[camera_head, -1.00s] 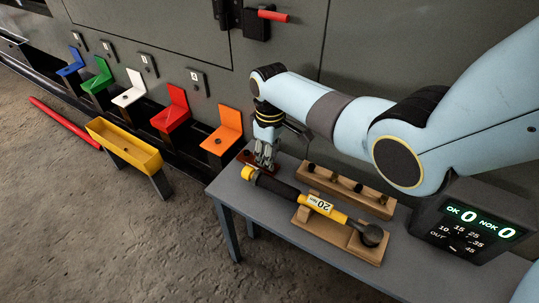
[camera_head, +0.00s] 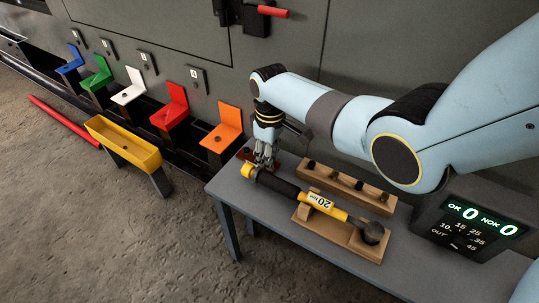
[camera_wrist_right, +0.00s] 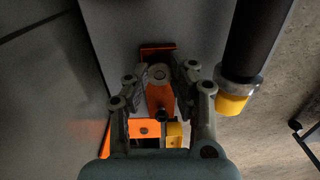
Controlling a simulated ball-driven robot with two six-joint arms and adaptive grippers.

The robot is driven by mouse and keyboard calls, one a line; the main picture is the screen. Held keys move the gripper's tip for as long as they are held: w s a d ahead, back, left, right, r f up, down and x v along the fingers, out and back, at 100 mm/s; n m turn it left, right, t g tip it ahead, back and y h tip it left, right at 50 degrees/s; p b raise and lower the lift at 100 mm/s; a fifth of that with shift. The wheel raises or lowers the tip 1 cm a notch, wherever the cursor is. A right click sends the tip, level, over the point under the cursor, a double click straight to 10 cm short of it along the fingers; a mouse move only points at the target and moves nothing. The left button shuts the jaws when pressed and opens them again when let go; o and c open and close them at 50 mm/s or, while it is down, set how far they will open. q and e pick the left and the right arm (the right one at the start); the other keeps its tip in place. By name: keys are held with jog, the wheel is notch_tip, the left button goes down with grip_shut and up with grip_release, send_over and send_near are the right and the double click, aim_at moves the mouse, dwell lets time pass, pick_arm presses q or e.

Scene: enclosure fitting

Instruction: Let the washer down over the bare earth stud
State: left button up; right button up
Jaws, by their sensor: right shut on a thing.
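My right gripper (camera_head: 264,162) is low over the dark red block (camera_head: 246,155) at the table's left end. In the right wrist view its fingers (camera_wrist_right: 160,75) are shut on a small round grey piece (camera_wrist_right: 158,72), which looks like the washer, above an orange-red surface. The fingers hide part of it. Five coloured brackets stand along the cabinet: blue (camera_head: 69,62), green (camera_head: 97,78), white (camera_head: 129,92), red (camera_head: 171,112) and orange (camera_head: 221,133). Small dark spots show on several; I cannot tell which is the bare earth stud. My left gripper is not in view.
A black and yellow torque wrench (camera_head: 318,200) lies beside the gripper on a wooden cradle (camera_head: 328,232). A wooden rack (camera_head: 345,187) with dark pieces stands behind. A yellow trough (camera_head: 121,150) and a red bar (camera_head: 62,121) are left. A counter display (camera_head: 475,225) is right.

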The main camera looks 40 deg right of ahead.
jog(key=o, duration=0.8)
notch_tip(320, 180, up, 12)
jog(key=shift+w+d+f, duration=0.1)
dwell(0.3)
